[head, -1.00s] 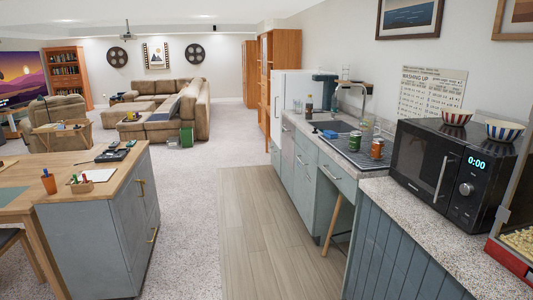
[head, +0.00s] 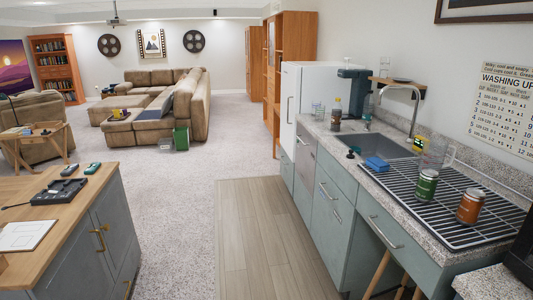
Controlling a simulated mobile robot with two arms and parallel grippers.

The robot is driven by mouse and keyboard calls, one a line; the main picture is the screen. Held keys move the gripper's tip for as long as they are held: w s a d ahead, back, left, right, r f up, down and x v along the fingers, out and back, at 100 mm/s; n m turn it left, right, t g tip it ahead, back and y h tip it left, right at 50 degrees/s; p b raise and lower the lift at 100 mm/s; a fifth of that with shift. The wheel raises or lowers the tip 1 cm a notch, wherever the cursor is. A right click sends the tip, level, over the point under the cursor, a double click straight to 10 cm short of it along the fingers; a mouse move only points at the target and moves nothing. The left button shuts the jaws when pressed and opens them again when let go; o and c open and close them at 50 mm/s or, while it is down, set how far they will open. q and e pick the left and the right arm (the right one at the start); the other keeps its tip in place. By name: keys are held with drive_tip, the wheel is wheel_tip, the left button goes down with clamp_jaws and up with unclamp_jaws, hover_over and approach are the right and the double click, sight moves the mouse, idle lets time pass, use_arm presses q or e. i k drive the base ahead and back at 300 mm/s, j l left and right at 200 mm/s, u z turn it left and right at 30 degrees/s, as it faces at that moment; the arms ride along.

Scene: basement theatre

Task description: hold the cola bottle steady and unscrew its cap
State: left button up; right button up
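A small dark bottle (head: 336,116) stands upright on the counter at the far left end of the sink. It may be the cola bottle, but its label and cap are too small to make out. Neither of my grippers is in view, and nothing is touching the bottle.
The wood floor (head: 265,230) ahead is clear.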

sight(338, 108)
drive_tip(key=i, duration=2.35)
drive_tip(key=i+j+z, duration=0.1)
drive_tip(key=i+z, duration=0.35)
drive_tip(key=i+j+z, duration=0.3)
drive_tip(key=i+z, duration=0.2)
drive_tip(key=i+j+z, duration=0.45)
drive_tip(key=i+j, duration=0.05)
